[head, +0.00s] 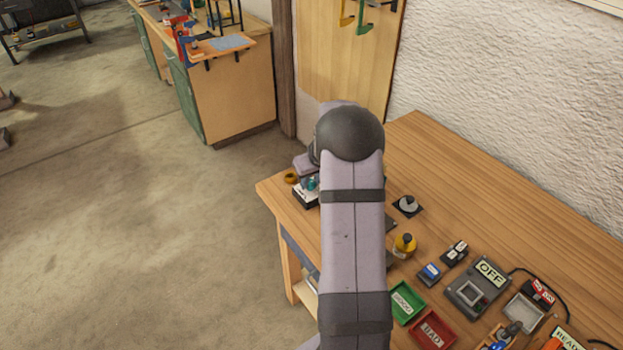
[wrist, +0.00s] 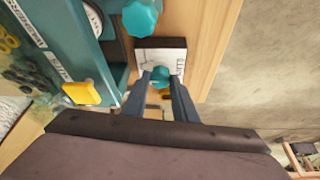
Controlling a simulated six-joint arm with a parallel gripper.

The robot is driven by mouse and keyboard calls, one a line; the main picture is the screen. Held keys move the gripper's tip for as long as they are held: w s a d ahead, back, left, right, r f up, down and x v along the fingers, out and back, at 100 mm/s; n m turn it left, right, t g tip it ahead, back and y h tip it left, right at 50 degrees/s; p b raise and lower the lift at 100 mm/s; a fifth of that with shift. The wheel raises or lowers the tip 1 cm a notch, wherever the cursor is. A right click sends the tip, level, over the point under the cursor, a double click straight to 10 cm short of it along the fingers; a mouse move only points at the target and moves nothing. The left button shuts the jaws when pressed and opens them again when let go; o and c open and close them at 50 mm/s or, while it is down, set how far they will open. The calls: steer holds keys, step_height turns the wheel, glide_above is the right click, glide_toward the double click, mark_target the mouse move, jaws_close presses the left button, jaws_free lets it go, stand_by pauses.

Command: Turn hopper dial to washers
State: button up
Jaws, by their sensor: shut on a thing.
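In the wrist view, the dial (wrist: 160,72) is a small teal knob in front of a white plate (wrist: 146,58) with dark markings. The markings are too small to read, so I cannot tell which setting the dial is at. My gripper (wrist: 161,82) is shut on the dial, one finger on each side of it. In the head view, a small teal part (head: 312,184) shows at the table's far left corner; my arm hides most of that spot and my gripper's fingers.
A larger teal knob (wrist: 140,17) is close above the plate. A teal machine body with a yellow part (wrist: 83,92) stands to the left. On the table (head: 430,150) are a green tray (head: 405,302), a red tray (head: 433,330) and a grey OFF box (head: 478,288).

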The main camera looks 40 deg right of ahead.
steer(key=shift+w+a+r+m+h+p, duration=0.1)
steer(key=shift+m+h+p, duration=0.15)
steer(key=shift+m+p, duration=0.3)
steer(key=shift+r+m+h+p, duration=0.1)
steer(key=shift+m+h+p, duration=0.2)
steer(key=shift+m, duration=0.35)
steer(key=shift+f+m+h, duration=0.2)
steer(key=shift+m+h, duration=0.05)
steer(key=shift+m, duration=0.75)
steer(key=m+b, duration=0.1)
steer(key=m+g+b, duration=0.1)
steer(key=b, duration=0.1)
steer(key=shift+w+a+f+h, duration=0.1)
steer(key=shift+w+f+h, duration=0.1)
steer(key=shift+h, duration=0.2)
steer(key=shift+m+g+b, duration=0.3)
steer(key=shift+m+b, duration=0.6)
steer(key=shift+b, duration=0.2)
steer(key=shift+r, duration=0.15)
steer(key=shift+s+r+m+h+b, duration=0.1)
steer(key=shift+m+h+b, duration=0.2)
steer(key=shift+m+b, duration=0.1)
steer(key=o, duration=1)
steer(key=shift+o, duration=0.2)
